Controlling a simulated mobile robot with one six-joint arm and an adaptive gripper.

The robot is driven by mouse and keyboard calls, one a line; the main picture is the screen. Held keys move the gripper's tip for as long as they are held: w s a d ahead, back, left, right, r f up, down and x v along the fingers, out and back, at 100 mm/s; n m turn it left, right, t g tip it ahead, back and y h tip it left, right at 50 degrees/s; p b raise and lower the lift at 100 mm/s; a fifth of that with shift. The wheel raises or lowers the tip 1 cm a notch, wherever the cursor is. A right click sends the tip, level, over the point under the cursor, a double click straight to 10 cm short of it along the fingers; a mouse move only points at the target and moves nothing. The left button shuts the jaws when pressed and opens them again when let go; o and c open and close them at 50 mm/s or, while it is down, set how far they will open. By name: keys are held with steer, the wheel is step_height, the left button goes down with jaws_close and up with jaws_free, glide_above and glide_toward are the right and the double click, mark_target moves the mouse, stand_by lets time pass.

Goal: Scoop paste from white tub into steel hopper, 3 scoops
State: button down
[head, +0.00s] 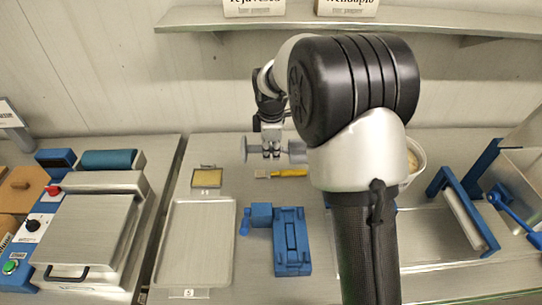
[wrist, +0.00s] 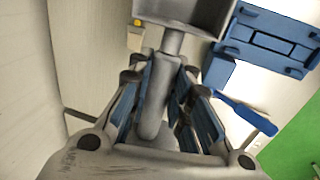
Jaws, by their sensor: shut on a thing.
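My gripper (head: 271,150) is shut on a grey metal scoop, above the back of the bench. In the wrist view, the scoop's handle (wrist: 153,105) lies between the blue-padded fingers. The scoop's bowl (wrist: 188,12) is cut off by the top edge, and I cannot tell whether it holds paste. The white tub (head: 416,160) stands to the right, partly hidden behind my arm, with a tan surface showing inside. A steel box that looks like the hopper (head: 515,170) is at the far right, partly out of frame.
A yellow-handled tool (head: 288,172) and a blue clamp-like device (head: 291,240) lie near my gripper. A steel tray (head: 195,235) and a small framed tan slab (head: 207,178) are to the left. A blue-framed roller (head: 465,210) stands right. A shelf (head: 240,18) runs above.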

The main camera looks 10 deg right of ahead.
mark_target(271, 146)
steer(key=shift+r+p, duration=1.9)
steer(key=shift+r, duration=0.75)
steer(key=shift+f, duration=0.15)
